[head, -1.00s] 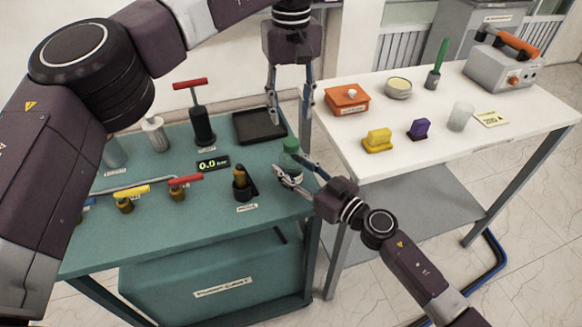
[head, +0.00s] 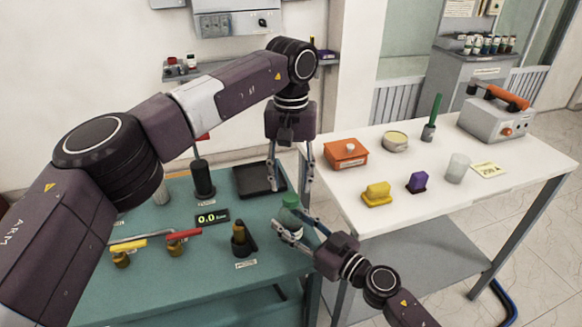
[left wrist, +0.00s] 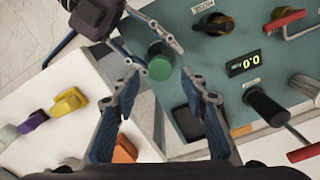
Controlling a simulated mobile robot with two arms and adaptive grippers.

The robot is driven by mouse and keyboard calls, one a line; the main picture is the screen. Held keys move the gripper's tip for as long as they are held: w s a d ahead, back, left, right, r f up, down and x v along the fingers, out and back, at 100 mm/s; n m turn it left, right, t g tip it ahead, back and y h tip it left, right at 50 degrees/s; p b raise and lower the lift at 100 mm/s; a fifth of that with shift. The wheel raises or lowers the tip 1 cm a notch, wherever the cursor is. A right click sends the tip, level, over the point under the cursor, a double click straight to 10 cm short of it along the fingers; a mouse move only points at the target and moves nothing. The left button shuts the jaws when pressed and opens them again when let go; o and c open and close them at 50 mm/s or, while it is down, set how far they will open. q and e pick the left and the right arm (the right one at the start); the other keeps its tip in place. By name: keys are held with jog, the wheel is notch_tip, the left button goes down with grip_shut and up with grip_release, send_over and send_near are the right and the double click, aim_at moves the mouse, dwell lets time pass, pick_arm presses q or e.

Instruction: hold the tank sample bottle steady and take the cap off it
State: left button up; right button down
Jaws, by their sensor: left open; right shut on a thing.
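The tank sample bottle (head: 288,216) stands near the right edge of the green bench, with its green cap (head: 289,201) on top. The cap also shows from above in the left wrist view (left wrist: 160,62). My right gripper (head: 293,229) comes in from the lower right and is shut on the bottle's body, which its fingers partly hide. My left gripper (head: 289,182) points down, open and empty, above and behind the bottle. In the left wrist view the open fingers (left wrist: 168,85) have the cap beyond their tips, apart from them.
A black tray (head: 259,194) lies behind the bottle on the green bench (head: 190,275). A pressure display (head: 212,217), valves with yellow and red handles and a black pump (head: 203,178) stand left. The white table (head: 460,205) at right holds an orange box (head: 346,154) and other items.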

aim_at(291, 197)
pick_arm(q)
jog(key=shift+f, duration=2)
jog(key=shift+c, duration=0.4)
